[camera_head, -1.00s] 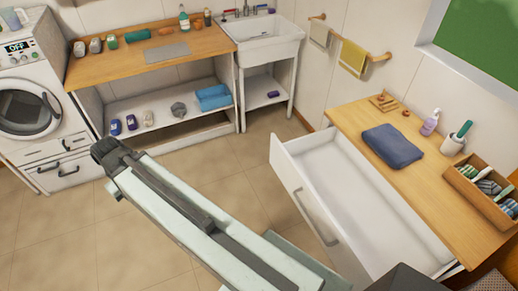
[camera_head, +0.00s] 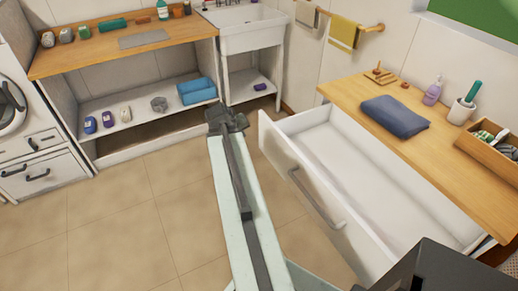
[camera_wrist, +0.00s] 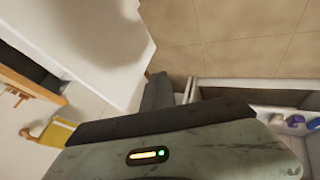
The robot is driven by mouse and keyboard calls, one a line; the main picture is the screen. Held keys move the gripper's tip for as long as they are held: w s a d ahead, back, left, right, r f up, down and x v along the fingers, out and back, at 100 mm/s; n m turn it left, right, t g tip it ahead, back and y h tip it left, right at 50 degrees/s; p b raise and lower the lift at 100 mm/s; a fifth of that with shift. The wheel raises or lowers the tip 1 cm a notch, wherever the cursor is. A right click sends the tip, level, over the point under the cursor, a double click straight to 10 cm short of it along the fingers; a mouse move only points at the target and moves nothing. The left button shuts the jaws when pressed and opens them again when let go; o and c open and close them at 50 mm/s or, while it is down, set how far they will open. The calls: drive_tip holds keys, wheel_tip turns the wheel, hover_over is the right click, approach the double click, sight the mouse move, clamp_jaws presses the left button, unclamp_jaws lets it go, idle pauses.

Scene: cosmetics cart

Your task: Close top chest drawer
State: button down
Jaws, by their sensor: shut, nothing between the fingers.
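The top chest drawer (camera_head: 375,165) is pulled out from under the wooden chest top (camera_head: 435,120). It is white and looks empty. Its front panel (camera_head: 275,150) faces left and carries a grey bar handle (camera_head: 316,199). My gripper (camera_head: 227,118) is shut and empty, in the picture to the left of the drawer front's far end, with a small gap between them in this view. In the wrist view, the dark fingers of my gripper (camera_wrist: 158,92) point up the picture, close to a pale surface at the upper left that seems to be the drawer.
On the chest top are a folded blue towel (camera_head: 395,117), a lavender bottle (camera_head: 432,93), a white cup (camera_head: 460,112) and a wooden box (camera_head: 490,145). A wooden-topped bench (camera_head: 75,62) and a sink (camera_head: 250,30) stand behind. The tiled floor (camera_head: 120,220) at left is clear.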

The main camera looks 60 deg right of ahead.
drive_tip(key=b, duration=0.8)
approach(261, 138)
drive_tip(key=shift+x, duration=2.3)
drive_tip(key=shift+s, duration=0.15)
